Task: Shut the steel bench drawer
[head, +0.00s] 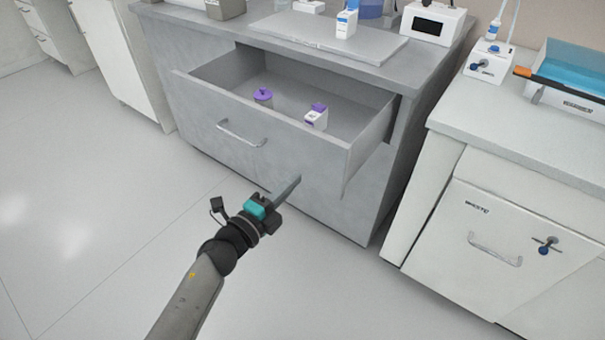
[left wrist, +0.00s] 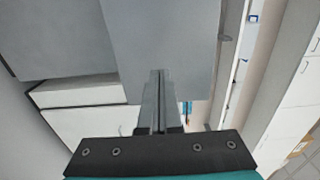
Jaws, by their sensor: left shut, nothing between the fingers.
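The steel bench drawer (head: 283,146) stands pulled out of the grey bench in the head view, with a bar handle (head: 242,132) on its front. Inside it are a purple-lidded jar (head: 263,96) and a small white and purple box (head: 317,117). My left gripper (head: 289,186) is shut and empty, in front of the drawer's lower front in the head view. Its shut fingers (left wrist: 158,100) point at a grey panel in the left wrist view. I cannot tell whether the fingertips touch it. My right gripper is not in view.
The grey bench top (head: 270,22) holds a flat plate (head: 330,38) and small items above the drawer. A white cabinet (head: 490,235) with a handle and a key-like fitting stands at right. The floor (head: 90,220) at left is clear.

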